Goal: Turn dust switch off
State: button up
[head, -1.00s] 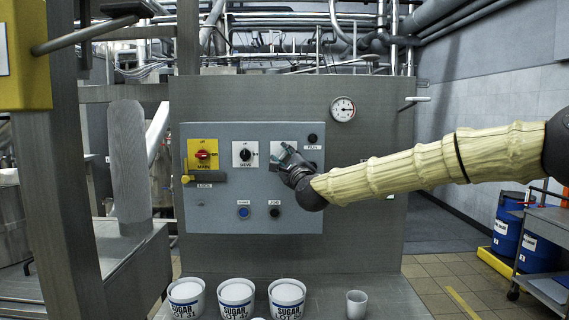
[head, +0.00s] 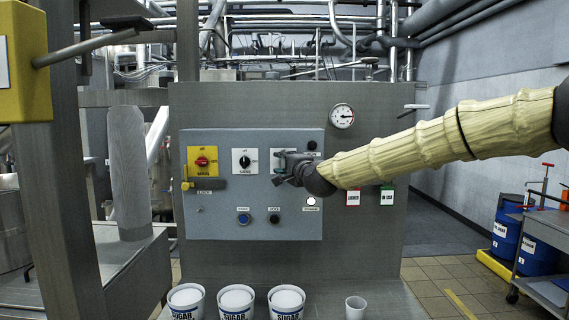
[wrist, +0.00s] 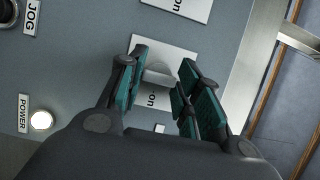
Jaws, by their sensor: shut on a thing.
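The grey control panel (head: 255,215) carries a row of rotary switches. The rightmost switch plate (head: 283,151) is white and mostly hidden behind my gripper (head: 284,172) in the head view; its name cannot be read. In the wrist view, this white plate (wrist: 166,47) bears the word "on", and a grey knob (wrist: 158,77) stands out from it. My gripper (wrist: 158,90) has its dark green finger pads on both sides of this knob and is shut on it. I cannot read the switch's exact setting.
Below are a blue button (head: 243,219), black JOG button (head: 274,218) and lit POWER lamp (head: 311,201). Sugar tubs (head: 236,301) stand in front.

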dwell(0.5)
jog(key=o, duration=1)
jog(key=shift+s, duration=0.1)
jog(key=v, duration=1.2)
